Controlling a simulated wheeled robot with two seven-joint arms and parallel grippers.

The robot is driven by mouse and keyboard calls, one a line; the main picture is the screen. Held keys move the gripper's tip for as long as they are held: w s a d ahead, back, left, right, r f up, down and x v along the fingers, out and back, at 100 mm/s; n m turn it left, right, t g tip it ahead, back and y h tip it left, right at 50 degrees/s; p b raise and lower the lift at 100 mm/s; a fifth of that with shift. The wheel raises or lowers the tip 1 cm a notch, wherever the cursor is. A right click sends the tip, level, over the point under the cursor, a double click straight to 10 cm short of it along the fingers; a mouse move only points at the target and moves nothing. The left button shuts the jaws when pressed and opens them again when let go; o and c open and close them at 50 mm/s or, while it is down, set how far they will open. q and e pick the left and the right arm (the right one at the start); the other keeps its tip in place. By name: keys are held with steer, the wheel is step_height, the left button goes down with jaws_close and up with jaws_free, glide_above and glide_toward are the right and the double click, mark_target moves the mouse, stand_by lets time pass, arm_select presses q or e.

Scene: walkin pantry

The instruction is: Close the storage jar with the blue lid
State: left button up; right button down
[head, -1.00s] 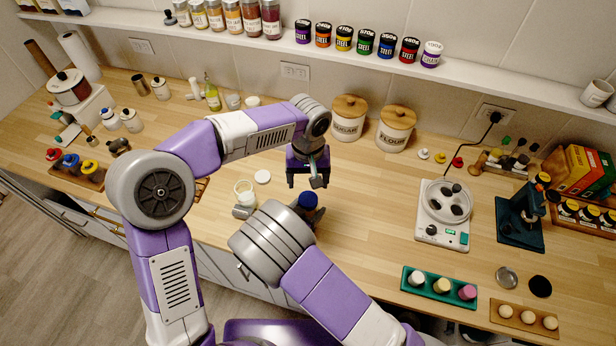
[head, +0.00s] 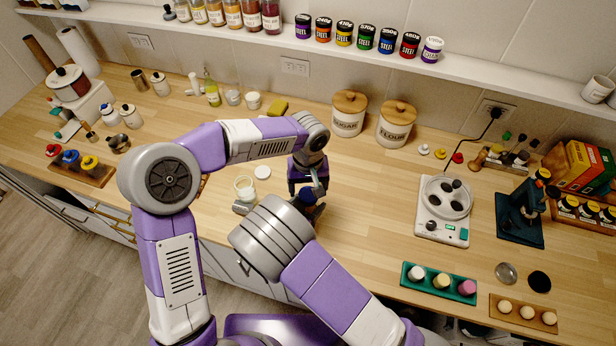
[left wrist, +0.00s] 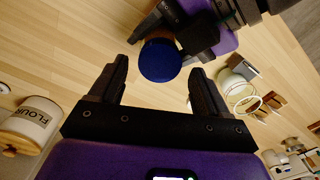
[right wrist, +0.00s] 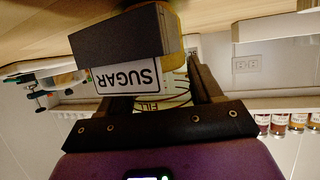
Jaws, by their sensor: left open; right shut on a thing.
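The blue lid (left wrist: 159,60) is a round disc just beyond and between the tips of my open left gripper (left wrist: 157,75). Brown shows at its edge. In the head view the blue lid (head: 306,195) lies just below my left gripper (head: 308,180). My right gripper (right wrist: 160,75) is shut on a clear jar (right wrist: 165,100) with a SUGAR label, fill marks and tan contents. The jar's mouth is hidden in the right wrist view. The lid is at the jar, but I cannot tell how well it sits.
An open pale jar (head: 244,187) and a white disc (head: 262,172) are left of my left gripper. Sugar (head: 348,114) and flour (head: 396,124) canisters stand behind. A scale-like device (head: 443,210) is at right. Counter between is clear.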

arm_select(q)
steer(key=shift+f, duration=1.1)
steer(key=c, duration=1.1)
steer(key=shift+o, duration=0.2)
steer(key=m, duration=0.5)
steer(key=shift+m, duration=0.3)
steer(key=m, duration=0.3)
steer(key=shift+m, duration=0.3)
steer(key=m, duration=0.3)
steer(key=shift+m, duration=0.4)
steer(key=o, duration=1.2)
steer(key=shift+c, duration=0.2)
